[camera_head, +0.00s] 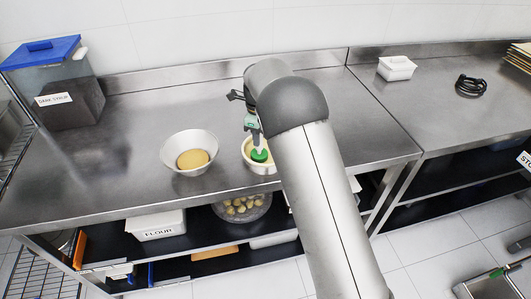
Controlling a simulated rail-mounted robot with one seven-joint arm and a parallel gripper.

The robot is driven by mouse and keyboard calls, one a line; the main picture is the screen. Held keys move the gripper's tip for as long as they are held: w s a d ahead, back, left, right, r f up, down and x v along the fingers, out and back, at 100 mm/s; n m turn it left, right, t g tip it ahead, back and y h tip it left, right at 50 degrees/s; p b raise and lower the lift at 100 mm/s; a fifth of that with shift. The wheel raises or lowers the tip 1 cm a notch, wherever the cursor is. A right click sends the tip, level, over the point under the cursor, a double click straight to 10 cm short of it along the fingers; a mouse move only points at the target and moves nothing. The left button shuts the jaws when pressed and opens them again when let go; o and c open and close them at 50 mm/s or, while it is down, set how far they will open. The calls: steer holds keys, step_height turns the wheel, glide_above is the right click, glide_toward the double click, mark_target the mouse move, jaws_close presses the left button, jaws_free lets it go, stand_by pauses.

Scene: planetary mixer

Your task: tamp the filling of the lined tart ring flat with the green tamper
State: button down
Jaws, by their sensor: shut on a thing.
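My gripper (254,127) is above the ring, shut on the tamper's upper part. The fingers are small and partly hidden by my wrist.
A white bowl (176,143) with a yellowish mass stands left of the ring. A blue-lidded dark syrup bin (68,103) stands at the back left. The table's left middle is clear.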

steer(key=shift+s+f, duration=0.1)
steer(key=shift+f, duration=0.15)
steer(key=shift+r+p, duration=1.2)
steer(key=shift+r, duration=0.65)
steer(key=shift+r+p, duration=0.7)
steer(key=shift+r, duration=0.85)
